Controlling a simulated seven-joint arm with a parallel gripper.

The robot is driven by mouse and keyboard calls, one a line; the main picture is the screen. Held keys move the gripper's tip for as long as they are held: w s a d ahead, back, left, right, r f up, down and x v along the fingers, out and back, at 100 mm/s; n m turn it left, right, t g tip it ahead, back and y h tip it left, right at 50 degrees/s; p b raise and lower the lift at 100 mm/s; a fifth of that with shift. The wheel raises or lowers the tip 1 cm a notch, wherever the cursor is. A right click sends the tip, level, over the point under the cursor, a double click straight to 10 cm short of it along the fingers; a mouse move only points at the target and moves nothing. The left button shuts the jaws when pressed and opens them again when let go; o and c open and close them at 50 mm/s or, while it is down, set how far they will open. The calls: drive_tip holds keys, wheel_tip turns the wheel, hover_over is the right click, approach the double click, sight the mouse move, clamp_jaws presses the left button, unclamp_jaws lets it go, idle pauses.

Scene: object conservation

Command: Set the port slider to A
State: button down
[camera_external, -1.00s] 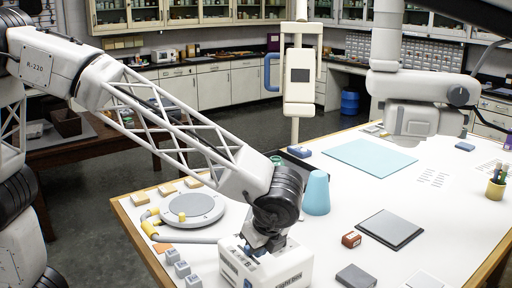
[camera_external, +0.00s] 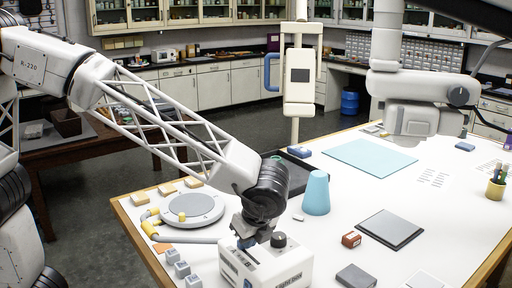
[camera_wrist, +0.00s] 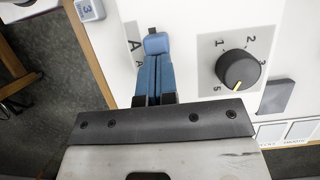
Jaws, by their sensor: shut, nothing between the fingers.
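The white box (camera_external: 290,268) stands at the table's front edge, with a dark dial on its top. In the wrist view, the box's white top (camera_wrist: 190,20) shows the letter A (camera_wrist: 134,44) beside my fingers. A small dark piece (camera_wrist: 152,30) shows just past the fingertips; it may be part of the port slider, but I cannot tell. My gripper (camera_wrist: 155,45) is shut, with its blue fingers together over the lettered strip. In the external view my gripper (camera_external: 245,243) is low over the box's left part. The fingers hide most of the slider area.
The dial (camera_wrist: 239,70) with numbers around it sits right of my fingers. Small grey numbered blocks (camera_external: 182,268) stand left of the box. A round grey plate (camera_external: 192,208), a blue cone (camera_external: 316,192) and a red-brown block (camera_external: 351,239) lie farther back.

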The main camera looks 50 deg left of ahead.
idle(0.4)
drive_tip(key=shift+d, duration=0.75)
drive_tip(key=d, duration=0.3)
drive_tip(key=shift+r, duration=0.35)
drive_tip(key=v, duration=0.9)
drive_tip(key=shift+a+r, duration=0.1)
drive_tip(key=shift+r, duration=0.05)
